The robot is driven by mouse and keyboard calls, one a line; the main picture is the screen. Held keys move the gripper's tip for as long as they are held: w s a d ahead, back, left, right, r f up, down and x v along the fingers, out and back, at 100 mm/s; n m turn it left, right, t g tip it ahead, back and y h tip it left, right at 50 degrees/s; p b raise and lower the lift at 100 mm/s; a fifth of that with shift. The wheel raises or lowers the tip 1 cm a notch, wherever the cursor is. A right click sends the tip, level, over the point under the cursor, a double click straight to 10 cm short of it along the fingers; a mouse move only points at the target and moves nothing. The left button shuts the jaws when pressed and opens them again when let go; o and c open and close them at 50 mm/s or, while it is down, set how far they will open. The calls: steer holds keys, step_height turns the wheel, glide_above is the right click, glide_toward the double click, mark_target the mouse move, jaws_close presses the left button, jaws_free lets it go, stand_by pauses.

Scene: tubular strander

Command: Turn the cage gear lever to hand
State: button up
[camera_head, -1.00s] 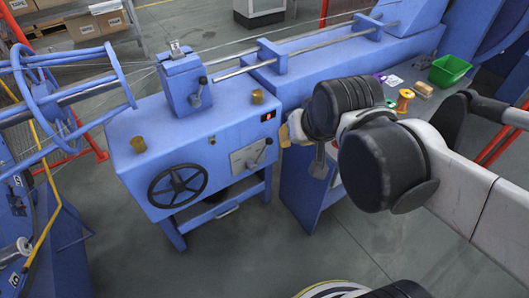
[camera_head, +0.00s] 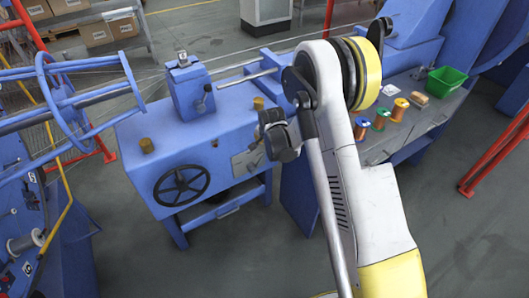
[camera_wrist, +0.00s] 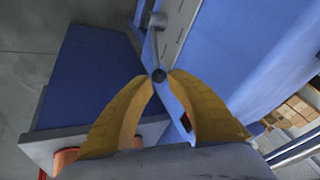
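The cage gear lever (camera_wrist: 156,45) shows in the wrist view as a short metal arm with a dark ball knob, on a light grey plate. My gripper (camera_wrist: 158,78) has its two yellow fingers drawn together, with the tips on either side of the knob and seeming to touch it. In the head view, the grey lever plate (camera_head: 240,165) is on the front of the blue machine cabinet (camera_head: 190,130), right of the handwheel. My wrist covers most of the lever and the fingertips there.
A black handwheel (camera_head: 181,185) is left of the plate. Another small lever (camera_head: 207,93) is on the block above. A bench to the right holds several wire spools (camera_head: 381,119) and a green bin (camera_head: 446,79). Floor in front is clear.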

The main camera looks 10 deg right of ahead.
mark_target(264, 153)
steer(key=b+x, duration=0.1)
steer(key=x, duration=0.3)
steer(key=b+x, duration=0.2)
steer(key=x, duration=0.2)
steer(key=s+b+x, duration=0.1)
steer(key=x, duration=0.4)
steer(key=shift+a+f, duration=0.1)
steer(key=shift+f, duration=0.15)
steer(key=shift+r, duration=0.1)
jaws_close()
